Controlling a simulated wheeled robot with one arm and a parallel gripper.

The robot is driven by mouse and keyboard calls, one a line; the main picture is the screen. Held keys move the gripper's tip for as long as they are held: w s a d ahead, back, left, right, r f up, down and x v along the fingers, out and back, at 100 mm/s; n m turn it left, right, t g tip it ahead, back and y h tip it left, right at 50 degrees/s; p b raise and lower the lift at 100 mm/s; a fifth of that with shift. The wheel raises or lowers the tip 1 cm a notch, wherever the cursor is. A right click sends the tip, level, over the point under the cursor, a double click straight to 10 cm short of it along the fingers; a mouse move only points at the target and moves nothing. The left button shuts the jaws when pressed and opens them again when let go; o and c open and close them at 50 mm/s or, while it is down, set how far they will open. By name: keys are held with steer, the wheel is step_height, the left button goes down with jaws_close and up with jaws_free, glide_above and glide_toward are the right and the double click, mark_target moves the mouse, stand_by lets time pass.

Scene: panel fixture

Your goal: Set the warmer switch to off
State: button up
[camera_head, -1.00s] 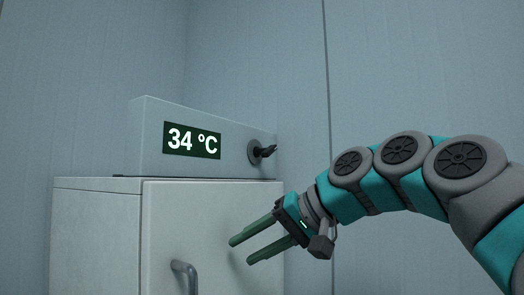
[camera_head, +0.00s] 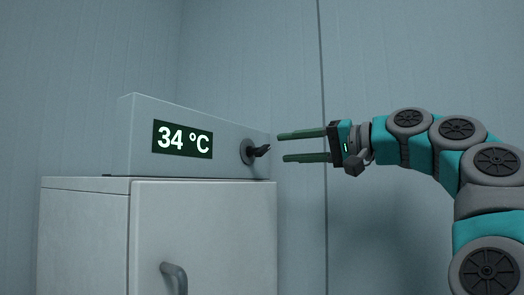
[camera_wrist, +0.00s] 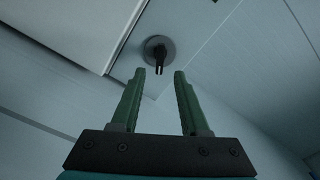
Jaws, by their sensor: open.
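The warmer switch (camera_head: 254,151) is a dark lever on a round grey base, at the right end of the panel's front face. Its lever points to the right in the head view. In the wrist view the switch (camera_wrist: 159,52) sits at the top, beyond the fingertips and between their lines. The display (camera_head: 183,139) reads 34 °C. My gripper (camera_head: 281,147) is open and empty, to the right of the switch in the head view, its two green fingers apart. In the wrist view my gripper (camera_wrist: 160,72) shows nothing between its fingers. It does not appear to touch the lever.
The panel box (camera_head: 128,130) stands on a white cabinet (camera_head: 205,225) with a curved grey door handle (camera_head: 175,276). Pale walls stand behind. The space around my gripper looks clear.

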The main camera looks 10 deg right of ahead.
mark_target(267, 150)
steer(key=x, duration=0.7)
jaws_close()
steer(key=shift+f, duration=0.1)
stand_by(0.4)
